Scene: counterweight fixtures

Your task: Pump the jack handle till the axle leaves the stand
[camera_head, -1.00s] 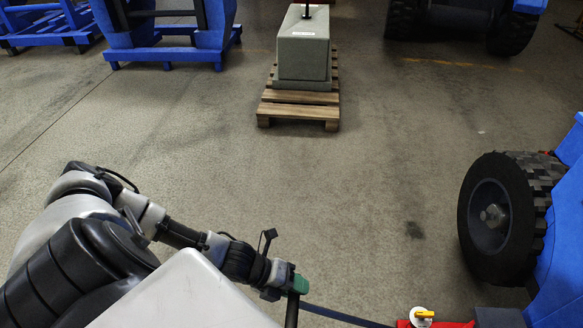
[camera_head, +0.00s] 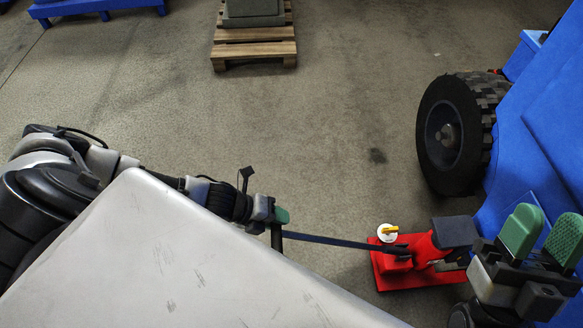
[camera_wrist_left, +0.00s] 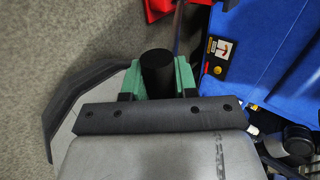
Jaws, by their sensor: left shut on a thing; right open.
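The red jack (camera_head: 405,268) stands on the floor at the lower right of the head view, with a white and yellow knob (camera_head: 387,233) on it. Its dark handle bar (camera_head: 335,241) runs left from it to a black grip (camera_head: 277,238). My left gripper (camera_head: 280,215) is shut on that grip. In the left wrist view its green fingers (camera_wrist_left: 158,85) sit on both sides of the black grip (camera_wrist_left: 157,68). A dark block (camera_head: 455,232) shows at the jack's right end. My right gripper (camera_head: 540,235) is open and empty, right of the jack. I cannot make out the axle or stand.
A blue machine (camera_head: 535,135) with a black wheel (camera_head: 455,135) stands at the right, behind the jack. A wooden pallet (camera_head: 254,48) with a grey block (camera_head: 253,12) is at the back. My pale body panel covers the lower left. The middle floor is clear.

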